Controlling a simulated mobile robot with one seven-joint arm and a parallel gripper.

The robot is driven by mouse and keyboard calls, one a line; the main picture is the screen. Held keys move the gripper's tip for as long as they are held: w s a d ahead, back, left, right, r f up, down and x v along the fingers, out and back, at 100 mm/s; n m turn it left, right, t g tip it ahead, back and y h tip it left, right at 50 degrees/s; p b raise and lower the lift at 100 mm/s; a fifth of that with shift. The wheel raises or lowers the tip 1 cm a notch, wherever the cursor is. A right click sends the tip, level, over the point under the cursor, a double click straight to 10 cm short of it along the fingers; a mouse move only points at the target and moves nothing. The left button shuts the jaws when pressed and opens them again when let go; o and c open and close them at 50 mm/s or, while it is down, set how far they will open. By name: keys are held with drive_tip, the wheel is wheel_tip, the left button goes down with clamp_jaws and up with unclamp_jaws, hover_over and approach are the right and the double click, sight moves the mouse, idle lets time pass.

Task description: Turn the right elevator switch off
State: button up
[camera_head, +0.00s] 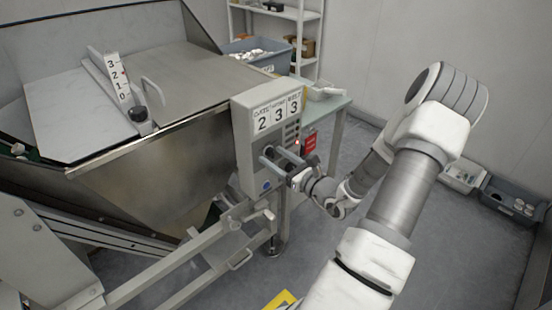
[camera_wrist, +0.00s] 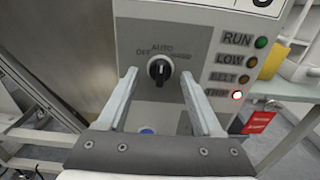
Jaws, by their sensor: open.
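A black rotary switch (camera_wrist: 160,70) sits on the front of a grey control box (camera_wrist: 205,45), with OFF marked to its left, AUTO above and a third, blurred label to its right. Its handle stands roughly upright, towards AUTO. My gripper (camera_wrist: 160,88) is open, with one finger on each side of the switch in the picture; I cannot tell if either touches it. I see only one such switch.
Beside the switch are RUN, LOW, BELT and a fourth lamp (camera_wrist: 238,95), lit red. A blue button (camera_wrist: 147,131) is below. A large metal hopper (camera_head: 160,145) stands left of the box, with rails (camera_head: 180,262) below. A red tag (camera_head: 309,143) hangs behind at the right.

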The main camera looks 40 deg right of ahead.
clamp_jaws()
drive_tip(key=shift+n, duration=0.4)
drive_tip(key=n+b, duration=0.2)
drive_tip(key=n, duration=0.2)
drive_tip(key=shift+f, duration=0.1)
drive_tip(key=shift+d+n+b, duration=0.2)
drive_tip(key=shift+n+b, duration=1.45)
drive_tip(key=shift+n, duration=0.45)
drive_tip(key=shift+r, duration=0.2)
unclamp_jaws()
